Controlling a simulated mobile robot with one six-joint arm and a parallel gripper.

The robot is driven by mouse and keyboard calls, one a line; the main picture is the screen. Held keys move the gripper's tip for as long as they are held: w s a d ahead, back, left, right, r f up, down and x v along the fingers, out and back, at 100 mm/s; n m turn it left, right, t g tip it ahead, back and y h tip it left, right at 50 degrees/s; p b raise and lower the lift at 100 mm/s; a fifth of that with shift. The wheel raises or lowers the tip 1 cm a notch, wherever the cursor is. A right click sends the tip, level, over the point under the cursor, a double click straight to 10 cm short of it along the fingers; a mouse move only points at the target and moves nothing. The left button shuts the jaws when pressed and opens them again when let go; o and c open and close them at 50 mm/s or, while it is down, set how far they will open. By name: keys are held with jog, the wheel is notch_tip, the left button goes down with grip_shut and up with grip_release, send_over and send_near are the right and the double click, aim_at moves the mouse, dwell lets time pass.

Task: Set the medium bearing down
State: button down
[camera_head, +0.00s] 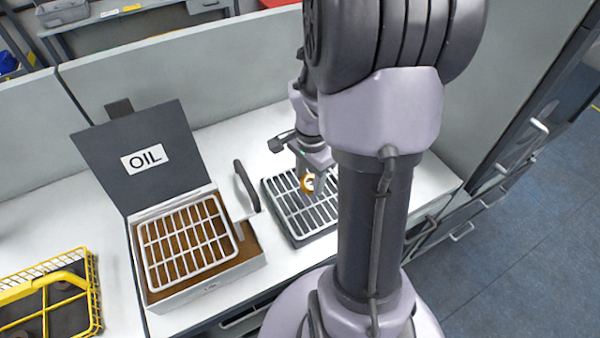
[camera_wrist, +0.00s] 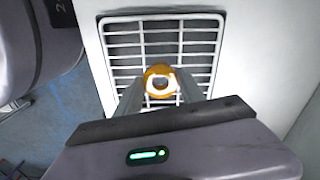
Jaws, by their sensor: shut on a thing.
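The medium bearing (camera_head: 307,183) is a small orange-brown ring with a pale shine. My gripper (camera_head: 312,184) is shut on it, above a dark tray with a white grate (camera_head: 283,213). In the wrist view the bearing (camera_wrist: 161,81) sits between the two fingertips of my gripper (camera_wrist: 160,88), with the grate (camera_wrist: 160,35) behind it. I cannot tell for certain whether the bearing touches the grate or hangs just above it. My arm hides the right part of the tray in the head view.
Left of the tray stands an open oil box (camera_head: 205,283) with a white rack (camera_head: 187,243) over brown oil and a raised lid (camera_head: 140,165) marked OIL. A dark handle (camera_head: 246,187) stands between them. A yellow wire basket (camera_head: 50,295) is at far left. Bare white worktop surrounds the tray.

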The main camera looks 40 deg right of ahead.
aim_at(310, 180)
jog(key=shift+w+d+f+b, duration=0.15)
jog(key=shift+f+b, duration=0.85)
jog(key=shift+f, duration=0.9)
jog(key=c, duration=0.7)
grip_release()
